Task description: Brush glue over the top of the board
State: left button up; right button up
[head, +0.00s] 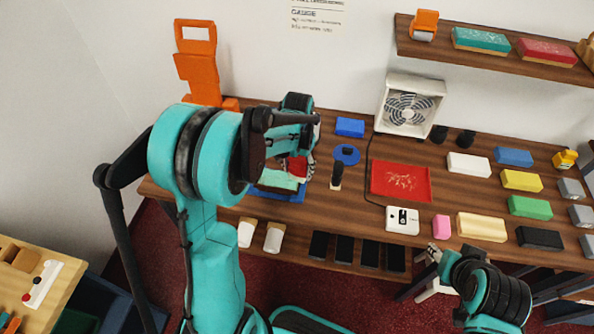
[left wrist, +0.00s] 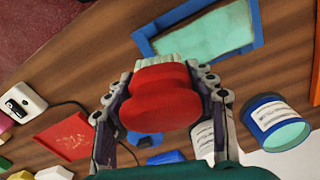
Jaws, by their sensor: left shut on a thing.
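My left gripper (head: 303,172) is shut on a red-handled brush (left wrist: 160,95), which also shows in the head view (head: 297,166). Its pale bristles (left wrist: 155,61) point toward the blue frame (left wrist: 252,18) around the board. I cannot tell whether they touch. The board's top (left wrist: 207,40) looks pale mint-green; in the head view the board (head: 279,180) is partly hidden by my arm. A blue-rimmed pot (left wrist: 278,122) with mint-coloured contents stands at the right of the wrist view. My right gripper (head: 433,254) is near the counter's front edge, too small to tell open from shut.
A fan (head: 409,105) stands behind. Several coloured blocks fill the right side.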

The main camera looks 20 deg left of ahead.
aim_at(299, 161)
pick_arm(q)
jog(key=shift+d+r+p, duration=0.15)
jog(key=shift+r+p, duration=0.4)
jog(key=shift+r, duration=0.4)
jog(key=shift+r+p, duration=0.65)
jog(key=shift+r, duration=0.4)
